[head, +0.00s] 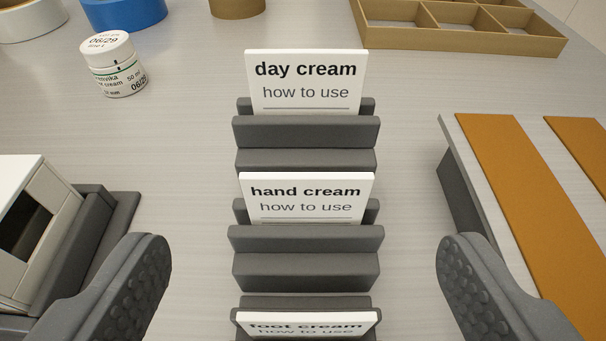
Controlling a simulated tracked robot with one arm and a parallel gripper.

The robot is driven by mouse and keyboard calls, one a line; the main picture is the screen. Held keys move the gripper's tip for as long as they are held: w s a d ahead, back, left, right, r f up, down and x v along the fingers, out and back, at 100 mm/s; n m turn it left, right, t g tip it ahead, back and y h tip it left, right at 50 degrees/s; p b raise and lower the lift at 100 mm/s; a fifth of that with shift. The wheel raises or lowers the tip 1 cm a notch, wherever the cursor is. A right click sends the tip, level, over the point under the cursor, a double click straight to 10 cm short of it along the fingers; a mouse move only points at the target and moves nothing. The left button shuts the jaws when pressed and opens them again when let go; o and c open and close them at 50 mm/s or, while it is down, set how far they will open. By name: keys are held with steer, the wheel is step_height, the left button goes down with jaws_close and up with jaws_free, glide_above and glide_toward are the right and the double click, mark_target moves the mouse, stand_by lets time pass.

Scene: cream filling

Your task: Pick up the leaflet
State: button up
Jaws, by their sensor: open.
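A stepped grey holder (305,272) stands in the middle of the head view with three white leaflets upright in its slots. The day cream leaflet (306,80) is at the back, the hand cream leaflet (306,197) in the middle. The foot cream leaflet (308,325) is at the front, cut off by the lower picture edge. My gripper (303,290) is open and empty. Its two grey padded fingers are wide apart, one on each side of the holder, apart from the leaflets. The lower part of each leaflet is hidden in its slot.
A labelled white jar (118,70) stands at the back left. A cardboard divider tray (470,25) lies at the back right. A board with orange strips (530,200) is at the right, a white box (30,230) in a grey stand at the left. Bare table surrounds the holder.

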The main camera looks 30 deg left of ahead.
mark_target(304, 184)
steer(key=shift+b+x, duration=0.4)
steer(key=shift+x, duration=2.3)
steer(key=shift+r, duration=0.1)
steer(key=c, duration=1.1)
